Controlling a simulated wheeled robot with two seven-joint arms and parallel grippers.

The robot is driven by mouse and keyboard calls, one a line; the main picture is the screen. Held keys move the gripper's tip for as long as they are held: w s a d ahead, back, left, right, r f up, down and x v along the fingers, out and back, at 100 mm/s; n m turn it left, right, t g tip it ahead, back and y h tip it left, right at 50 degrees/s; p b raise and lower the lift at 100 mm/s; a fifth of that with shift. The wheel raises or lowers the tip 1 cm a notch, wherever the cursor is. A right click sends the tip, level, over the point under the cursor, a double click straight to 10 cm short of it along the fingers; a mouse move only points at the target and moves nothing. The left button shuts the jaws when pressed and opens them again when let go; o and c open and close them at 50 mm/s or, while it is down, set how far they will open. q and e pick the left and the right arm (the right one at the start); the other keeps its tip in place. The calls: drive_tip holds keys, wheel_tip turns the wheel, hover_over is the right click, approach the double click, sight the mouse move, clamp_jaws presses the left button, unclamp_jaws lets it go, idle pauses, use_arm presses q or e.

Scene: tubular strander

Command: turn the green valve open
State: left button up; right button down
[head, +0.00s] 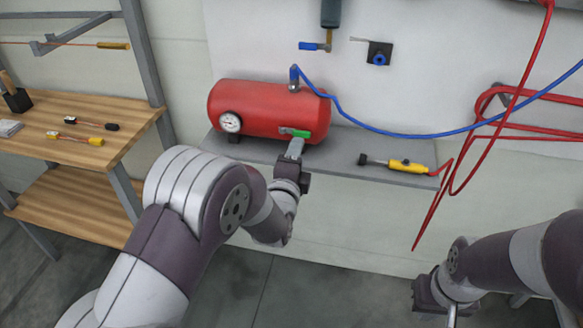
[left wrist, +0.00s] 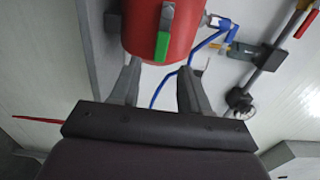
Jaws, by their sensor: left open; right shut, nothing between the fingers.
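The green valve handle (head: 300,133) sits low on the front right of the red air tank (head: 255,108), which lies on a grey wall shelf. In the left wrist view the green handle (left wrist: 162,46) hangs against the tank (left wrist: 178,20), just beyond and between my fingertips. My left gripper (head: 295,146) reaches up to the handle from below; in the left wrist view it is open (left wrist: 160,68) with nothing between its fingers. Whether a finger touches the handle I cannot tell. My right gripper (head: 452,314) is shut and empty, low at the lower right, away from the tank.
A yellow tool (head: 405,166) lies on the shelf (head: 345,158) right of the tank. A blue hose (head: 375,128) and red hoses (head: 465,165) cross the right side. A wooden workbench (head: 100,150) with small tools stands at left. Open floor lies below the shelf.

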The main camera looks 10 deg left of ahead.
use_arm(q)
drive_tip(key=s, duration=0.6)
drive_tip(key=shift+a, duration=0.1)
drive_tip(key=s+f+n+g, duration=1)
drive_tip(key=f+n+g, duration=0.1)
drive_tip(key=f, duration=0.2)
drive_tip(key=s+a+r+n+g, duration=0.1)
drive_tip(key=s+a+n+g, duration=0.2)
drive_tip(key=s, duration=0.3)
drive_tip(key=s+a+r+n+g, duration=0.2)
drive_tip(key=s+a+n+g, duration=0.15)
drive_tip(key=s, duration=0.25)
wheel_tip(320, 180, up, 14)
drive_tip(key=p, duration=1.2)
drive_tip(key=shift+w+a+f+n+t+y+p, duration=0.15)
drive_tip(key=shift+w+a+n+t+y+p, duration=0.1)
drive_tip(key=shift+w+n+t+y+p, duration=0.15)
